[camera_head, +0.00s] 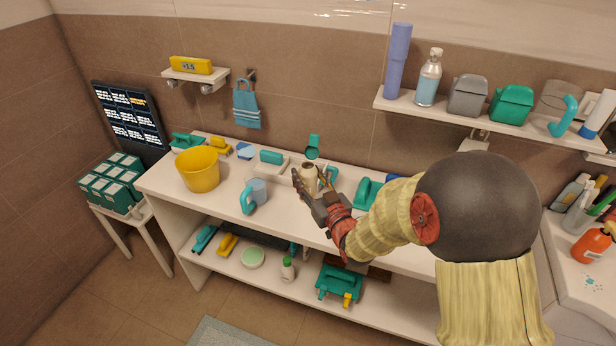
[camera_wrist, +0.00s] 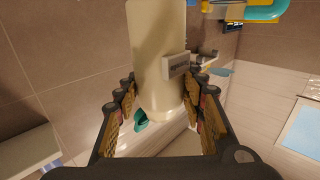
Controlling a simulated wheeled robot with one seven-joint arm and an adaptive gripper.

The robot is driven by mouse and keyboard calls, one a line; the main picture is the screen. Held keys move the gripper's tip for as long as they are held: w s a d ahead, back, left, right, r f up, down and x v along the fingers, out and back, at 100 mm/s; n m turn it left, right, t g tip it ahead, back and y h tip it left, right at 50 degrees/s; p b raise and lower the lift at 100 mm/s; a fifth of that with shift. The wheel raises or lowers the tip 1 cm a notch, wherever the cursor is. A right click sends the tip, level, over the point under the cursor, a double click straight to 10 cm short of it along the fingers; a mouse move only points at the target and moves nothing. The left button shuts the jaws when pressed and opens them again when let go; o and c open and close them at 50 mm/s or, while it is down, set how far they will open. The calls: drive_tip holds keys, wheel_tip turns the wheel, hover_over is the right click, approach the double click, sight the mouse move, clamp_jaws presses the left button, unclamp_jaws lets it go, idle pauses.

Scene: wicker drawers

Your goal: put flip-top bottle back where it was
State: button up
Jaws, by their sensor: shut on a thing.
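A cream bottle, which I take for the flip-top bottle, (camera_head: 308,176) is in my gripper (camera_head: 314,194), over the middle of the white bench top. In the wrist view the bottle (camera_wrist: 158,40) stands large between the two rows of finger pads of my gripper (camera_wrist: 160,100). A small grey tab or label (camera_wrist: 179,66) shows on its side. My gripper is shut on it. I cannot tell whether its lower end touches the bench. The bottle's top is out of the wrist view.
The white bench (camera_head: 222,214) holds a yellow bucket (camera_head: 198,170), a blue-handled mug (camera_head: 254,194) and teal tools. Its lower shelf holds a green-capped bottle (camera_head: 288,268) and a teal caddy (camera_head: 338,285). A wall shelf (camera_head: 440,112) with several containers hangs at upper right.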

drive_tip(key=shift+f+b, duration=1.35)
drive_tip(key=shift+f, duration=2)
drive_tip(key=shift+f+b, duration=0.55)
drive_tip(key=shift+b, duration=0.05)
drive_tip(key=o, duration=1.5)
drive_tip(key=shift+s, duration=0.1)
drive_tip(key=v, duration=1.2)
